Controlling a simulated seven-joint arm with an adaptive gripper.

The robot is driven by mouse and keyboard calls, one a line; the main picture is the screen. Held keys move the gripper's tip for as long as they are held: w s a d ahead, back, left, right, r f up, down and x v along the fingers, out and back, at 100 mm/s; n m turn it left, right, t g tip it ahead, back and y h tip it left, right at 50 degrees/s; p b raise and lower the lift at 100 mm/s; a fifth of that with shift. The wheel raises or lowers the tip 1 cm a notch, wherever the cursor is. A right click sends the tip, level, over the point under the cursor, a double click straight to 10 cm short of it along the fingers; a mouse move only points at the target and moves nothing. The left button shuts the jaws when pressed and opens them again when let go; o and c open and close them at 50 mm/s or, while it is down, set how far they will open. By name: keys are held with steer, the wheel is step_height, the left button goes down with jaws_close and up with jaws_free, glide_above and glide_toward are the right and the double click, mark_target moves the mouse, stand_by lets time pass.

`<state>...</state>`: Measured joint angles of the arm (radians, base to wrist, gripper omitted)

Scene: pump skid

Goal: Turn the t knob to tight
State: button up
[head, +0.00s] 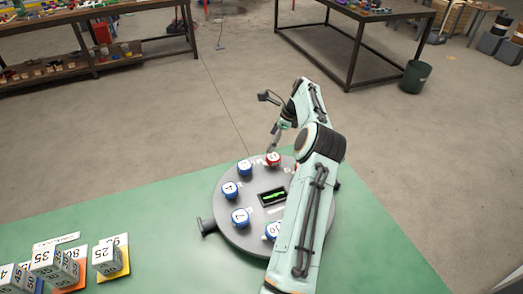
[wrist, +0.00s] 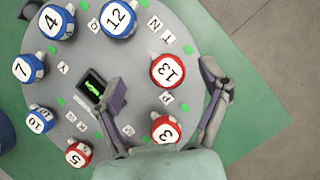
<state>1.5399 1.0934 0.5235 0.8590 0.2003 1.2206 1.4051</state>
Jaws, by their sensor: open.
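A round grey panel (wrist: 75,95) carries several red and blue knobs with numbered white faces. Small white letter tags sit between them; one that looks like a T (wrist: 167,36) lies between the blue 12 knob (wrist: 118,18) and the red 13 knob (wrist: 167,70). I cannot tell for sure which knob it belongs to. My gripper (wrist: 166,82) is open, its fingers spread to either side below the red 13 knob in the wrist view, without visible contact. In the head view my gripper (head: 272,143) is over a red knob (head: 273,159) at the panel's far edge.
More knobs stand close by: a red 3 (wrist: 165,130), a red 5 (wrist: 78,154) and a blue 4 (wrist: 56,21). A small display (wrist: 93,87) is near the left finger. Numbered blocks (head: 107,257) stand on the green table (head: 150,222), left of the panel.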

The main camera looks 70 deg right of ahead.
mark_target(274, 157)
steer(key=shift+m, duration=0.4)
steer(key=f, duration=0.7)
steer(key=shift+s+d, duration=0.2)
steer(key=shift+s, duration=0.2)
steer(key=c, duration=1.1)
